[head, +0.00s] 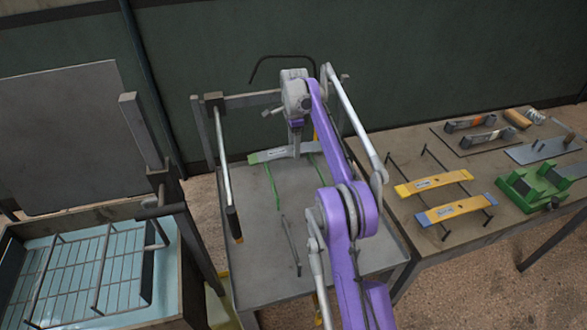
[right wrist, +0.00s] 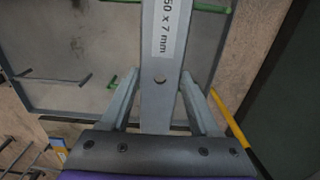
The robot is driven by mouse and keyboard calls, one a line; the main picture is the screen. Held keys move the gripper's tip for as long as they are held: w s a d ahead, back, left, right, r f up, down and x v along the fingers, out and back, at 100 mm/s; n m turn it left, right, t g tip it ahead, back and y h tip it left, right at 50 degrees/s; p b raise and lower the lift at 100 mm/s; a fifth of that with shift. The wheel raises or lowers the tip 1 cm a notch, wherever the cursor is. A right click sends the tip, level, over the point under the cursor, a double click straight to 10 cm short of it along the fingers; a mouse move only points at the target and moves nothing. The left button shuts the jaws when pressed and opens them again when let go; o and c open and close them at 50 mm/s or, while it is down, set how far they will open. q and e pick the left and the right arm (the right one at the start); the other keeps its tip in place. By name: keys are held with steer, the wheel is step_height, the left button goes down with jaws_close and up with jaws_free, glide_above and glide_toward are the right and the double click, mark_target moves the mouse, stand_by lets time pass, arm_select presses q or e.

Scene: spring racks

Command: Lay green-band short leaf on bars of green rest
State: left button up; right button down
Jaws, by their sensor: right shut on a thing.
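A grey leaf (head: 280,152) with a green band (head: 257,157) at its left end lies level across the far part of the middle cart. My right gripper (head: 295,152) is shut on it from above, and the right wrist view shows the leaf (right wrist: 160,50), its label and a small hole between the two fingers (right wrist: 160,105). The green rest's bars (head: 272,187) run from under the leaf toward the front; one also shows beside the leaf in the right wrist view (right wrist: 205,6). I cannot tell whether the leaf touches the bars. My left gripper is not in view.
The middle cart (head: 255,275) also carries dark bars (head: 290,245) nearer the front. The right table holds two yellow leaves (head: 433,183) on dark bars, a green fixture (head: 533,187) and small parts. A wire-racked blue basin (head: 125,265) stands at left.

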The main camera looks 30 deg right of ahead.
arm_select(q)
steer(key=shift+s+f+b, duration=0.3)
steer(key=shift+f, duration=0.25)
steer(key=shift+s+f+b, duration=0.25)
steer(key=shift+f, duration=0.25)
arm_select(e)
steer(key=shift+s+f, duration=0.15)
steer(key=shift+f, duration=3.9)
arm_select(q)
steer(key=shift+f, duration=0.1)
arm_select(e)
steer(key=shift+f, duration=0.4)
steer(key=shift+f, duration=0.1)
steer(key=shift+c, duration=0.6)
jaws_free()
